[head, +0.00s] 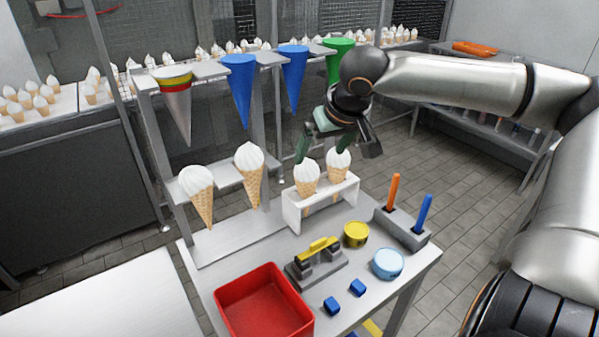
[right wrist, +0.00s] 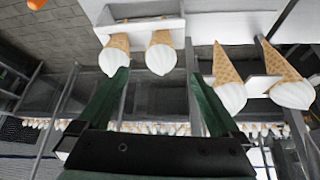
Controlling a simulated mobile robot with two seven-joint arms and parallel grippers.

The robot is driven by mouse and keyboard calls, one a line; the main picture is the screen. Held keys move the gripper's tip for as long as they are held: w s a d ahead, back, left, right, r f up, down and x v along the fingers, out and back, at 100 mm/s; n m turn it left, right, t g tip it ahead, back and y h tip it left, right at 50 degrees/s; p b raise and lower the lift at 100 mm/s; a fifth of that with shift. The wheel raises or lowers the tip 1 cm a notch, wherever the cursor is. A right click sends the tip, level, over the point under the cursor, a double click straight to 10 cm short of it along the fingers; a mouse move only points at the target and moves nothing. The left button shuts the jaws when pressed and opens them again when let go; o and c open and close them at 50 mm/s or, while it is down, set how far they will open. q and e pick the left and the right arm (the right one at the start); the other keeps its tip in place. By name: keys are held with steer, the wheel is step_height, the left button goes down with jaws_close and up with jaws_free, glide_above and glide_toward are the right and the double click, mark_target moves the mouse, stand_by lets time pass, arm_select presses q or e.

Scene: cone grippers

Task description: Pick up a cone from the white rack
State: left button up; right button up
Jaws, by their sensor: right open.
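The white rack (head: 291,214) stands on the metal worktable and holds two ice cream cones upright, a left cone (head: 306,177) and a right cone (head: 338,163). In the right wrist view the picture is upside down: the rack (right wrist: 142,27) is at the top, with both cones (right wrist: 160,55) (right wrist: 116,56) hanging toward my fingers. My right gripper (head: 338,152) is open and empty, just behind and above the two cones. Its green fingers (right wrist: 158,78) are spread wide, with the cones near the gap between them. My left gripper is not in view.
Two more cones (head: 250,168) (head: 201,190) stand in a metal shelf left of the rack. Coloured cone holders (head: 239,85) hang on a rail behind. A red bin (head: 262,305), yellow tub (head: 356,234), light blue tub (head: 387,263) and blue blocks (head: 357,287) occupy the table front.

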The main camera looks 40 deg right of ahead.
mark_target(312, 171)
steer(key=x, duration=0.6)
steer(key=shift+f, duration=0.25)
steer(key=shift+w+x, duration=0.25)
steer(key=shift+x, duration=2.6)
steer(key=shift+r, duration=0.15)
steer(key=c, duration=0.9)
steer(key=shift+r, duration=0.1)
